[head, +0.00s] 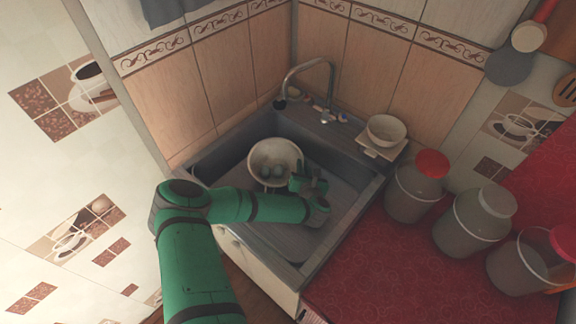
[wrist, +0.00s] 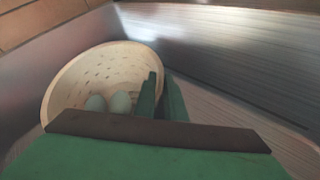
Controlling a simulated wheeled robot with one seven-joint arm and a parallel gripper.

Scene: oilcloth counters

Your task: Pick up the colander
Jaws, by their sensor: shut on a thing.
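The cream colander (head: 264,152) is in the grey sink (head: 226,155), with pale rounded things like eggs (head: 272,172) inside it. In the wrist view the colander (wrist: 90,75) is tilted, its perforated inside facing the camera, with two of the egg-like things (wrist: 108,102) showing low in it. My gripper (head: 297,180) is at the colander's right side. In the wrist view my gripper's fingers (wrist: 160,95) are shut on its right rim, one inside and one outside. The colander's underside is hidden, so I cannot tell whether it touches the sink floor.
A curved faucet (head: 308,70) stands behind the sink. A white bowl (head: 386,130) sits at the sink's back right corner. Several lidded jars, including one with a red lid (head: 432,164), line the red counter (head: 400,270). Tiled walls close off the back.

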